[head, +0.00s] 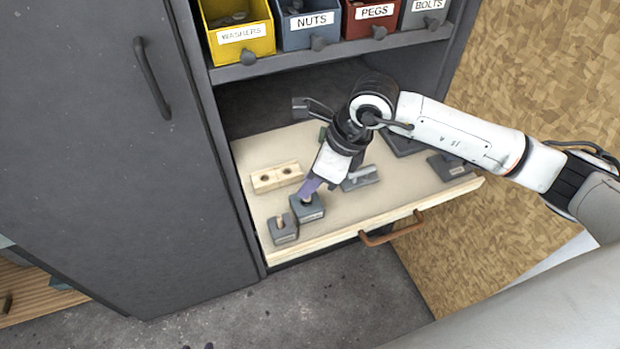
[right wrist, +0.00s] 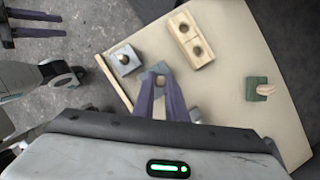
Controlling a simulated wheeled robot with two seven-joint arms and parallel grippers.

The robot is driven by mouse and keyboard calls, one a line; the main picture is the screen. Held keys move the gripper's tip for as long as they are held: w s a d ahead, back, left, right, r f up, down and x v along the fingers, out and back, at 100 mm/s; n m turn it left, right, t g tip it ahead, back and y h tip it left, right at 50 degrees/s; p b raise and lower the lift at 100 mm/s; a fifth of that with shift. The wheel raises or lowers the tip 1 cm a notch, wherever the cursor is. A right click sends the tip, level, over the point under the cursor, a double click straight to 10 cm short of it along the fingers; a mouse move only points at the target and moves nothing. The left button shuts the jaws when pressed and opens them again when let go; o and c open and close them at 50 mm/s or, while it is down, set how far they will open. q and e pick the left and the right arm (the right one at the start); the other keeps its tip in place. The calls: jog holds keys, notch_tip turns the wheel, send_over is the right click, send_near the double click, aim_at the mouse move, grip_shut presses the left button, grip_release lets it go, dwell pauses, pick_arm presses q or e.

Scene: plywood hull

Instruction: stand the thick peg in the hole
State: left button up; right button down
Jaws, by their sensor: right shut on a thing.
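My right gripper (head: 309,187) is shut on a wooden peg (right wrist: 160,80) that looks like the thick peg. The peg is at a dark grey holder block (head: 312,213) near the drawer's front; its lower end is hidden. Another grey holder block (head: 285,236), with a thinner-looking peg (right wrist: 124,57), stands to the left. A pale wooden block with two round holes (head: 264,184) lies behind the holders; both holes look empty. It also shows in the right wrist view (right wrist: 180,25). My left gripper (right wrist: 35,24) is open and empty at the upper left of the right wrist view.
The open drawer (head: 390,209) has a wooden handle (head: 391,232) in front. A grey metal piece (head: 361,178), a dark block (head: 453,168) and a green block (right wrist: 257,96) also lie in it. A shelf (head: 330,53) with labelled bins overhangs the back.

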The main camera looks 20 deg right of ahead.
jog(key=shift+f+b, duration=0.4)
jog(key=shift+f, duration=0.55)
jog(key=shift+f+b, duration=0.45)
jog(key=shift+b, duration=0.1)
jog(key=c, duration=1.7)
grip_release()
jog(key=shift+v, duration=5.2)
